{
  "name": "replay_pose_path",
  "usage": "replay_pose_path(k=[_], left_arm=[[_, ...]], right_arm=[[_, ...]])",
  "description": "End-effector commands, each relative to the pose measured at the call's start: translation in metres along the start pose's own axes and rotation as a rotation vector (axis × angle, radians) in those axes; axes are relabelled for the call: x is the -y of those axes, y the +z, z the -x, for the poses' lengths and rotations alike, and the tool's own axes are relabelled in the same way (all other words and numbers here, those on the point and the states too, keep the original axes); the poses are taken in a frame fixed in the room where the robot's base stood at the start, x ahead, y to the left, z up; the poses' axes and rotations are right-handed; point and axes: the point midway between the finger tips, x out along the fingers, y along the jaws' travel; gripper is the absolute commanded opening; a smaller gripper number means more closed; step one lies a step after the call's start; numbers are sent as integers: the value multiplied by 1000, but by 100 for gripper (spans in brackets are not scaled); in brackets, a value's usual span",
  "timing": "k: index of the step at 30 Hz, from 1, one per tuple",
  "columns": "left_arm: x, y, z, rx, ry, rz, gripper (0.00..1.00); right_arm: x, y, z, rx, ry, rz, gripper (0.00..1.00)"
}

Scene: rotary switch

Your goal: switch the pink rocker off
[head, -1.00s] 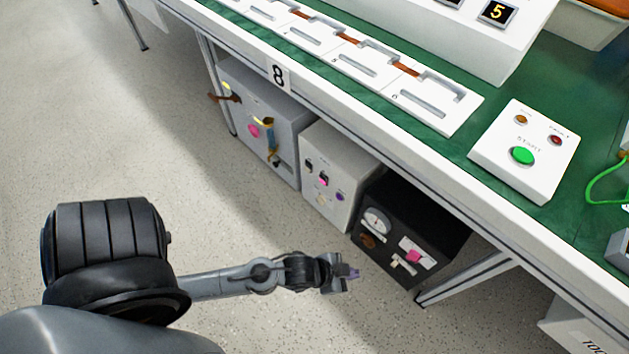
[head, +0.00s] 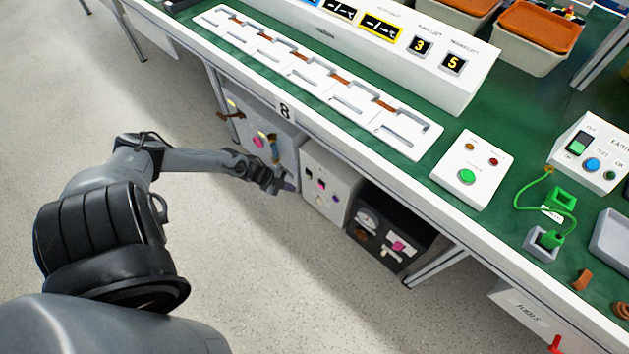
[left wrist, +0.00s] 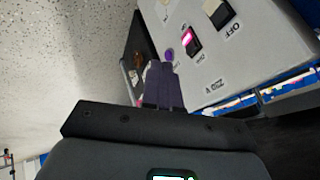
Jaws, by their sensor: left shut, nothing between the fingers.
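The pink rocker (left wrist: 192,40) shows in the left wrist view as a lit pink face in a black frame on a light grey box. In the head view it is a small pink and black spot (head: 320,185) on the front of the middle box (head: 342,178) under the bench. My left gripper (head: 287,186) is shut and empty, just left of that box's front. Its fingers (left wrist: 163,84) show in the left wrist view, below and left of the rocker and apart from it. I cannot tell the rocker's position. My right gripper is not in view.
Near the rocker are a black-framed switch with a pale face (left wrist: 220,12) by the word OFF and a purple knob (left wrist: 168,54). A dark box (head: 385,257) with a gauge stands to the right, another grey box (head: 284,150) to the left. The bench edge (head: 330,138) overhangs them.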

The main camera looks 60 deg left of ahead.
Motion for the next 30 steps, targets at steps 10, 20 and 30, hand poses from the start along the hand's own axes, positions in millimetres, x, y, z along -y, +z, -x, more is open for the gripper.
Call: replay_pose_path(k=[10,20,30], left_arm=[[9,-6,3,-4,-10,-3,0],[8,-4,-8,-4,-10,-2,0],[8,-4,-65,-7,-13,-2,0]], right_arm=[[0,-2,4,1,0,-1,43],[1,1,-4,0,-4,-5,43],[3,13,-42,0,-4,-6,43]])
